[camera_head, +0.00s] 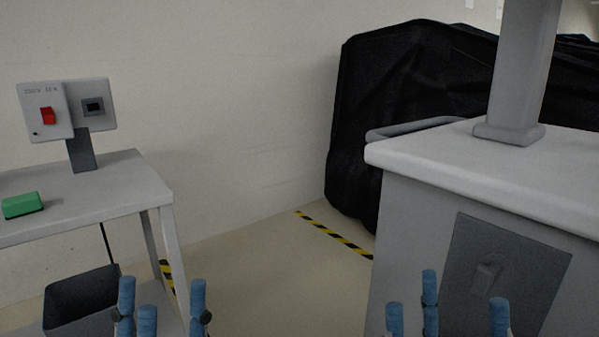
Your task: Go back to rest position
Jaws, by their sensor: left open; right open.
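My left gripper (161,312) shows at the bottom edge, left of the middle. Its blue fingers point up and stand apart with nothing between them. My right gripper (447,312) shows at the bottom edge, right of the middle. Its blue fingers are also spread and empty. Both grippers are cut off by the lower edge of the picture, so the arms behind them are hidden. Neither gripper is seen holding anything.
A grey table (100,202) at left bears a green block (22,205) and a box with a red switch (47,116). A dark bin (80,297) is below. A white cabinet (410,215) stands right, a black-covered cart (400,85) behind. Floor (280,285) between is clear.

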